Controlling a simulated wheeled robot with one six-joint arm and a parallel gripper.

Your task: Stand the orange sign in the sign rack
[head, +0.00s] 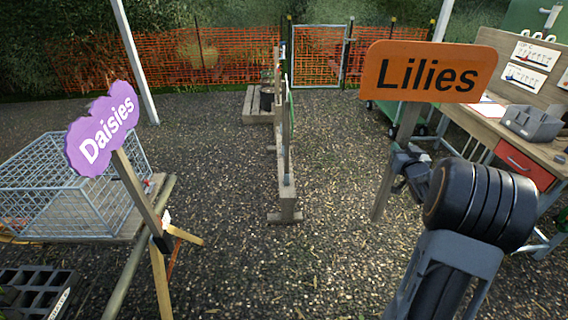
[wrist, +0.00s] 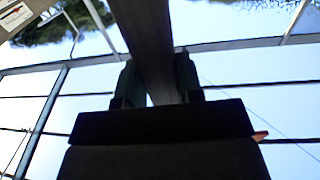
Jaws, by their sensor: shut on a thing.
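The orange sign (head: 428,72) reads "Lilies" and is upright on a grey-brown wooden post (head: 388,185), at the right in the head view. My gripper (head: 410,165) is shut on this post below the board. In the wrist view the dark post (wrist: 147,40) passes between the two fingers (wrist: 155,85); the board is not clearly visible there. The post's lower end shows above the gravel in the head view; I cannot tell whether it touches. A narrow wooden frame with feet (head: 286,195), seen end-on in the middle, may be the sign rack; its slots cannot be made out.
A purple "Daisies" sign (head: 102,130) stands at the left by a wire cage (head: 70,185). A workbench (head: 520,140) with a grey bin (head: 535,122) is at the right. Orange mesh fencing (head: 230,65) closes the back. Gravel (head: 215,160) is clear on both sides of the frame.

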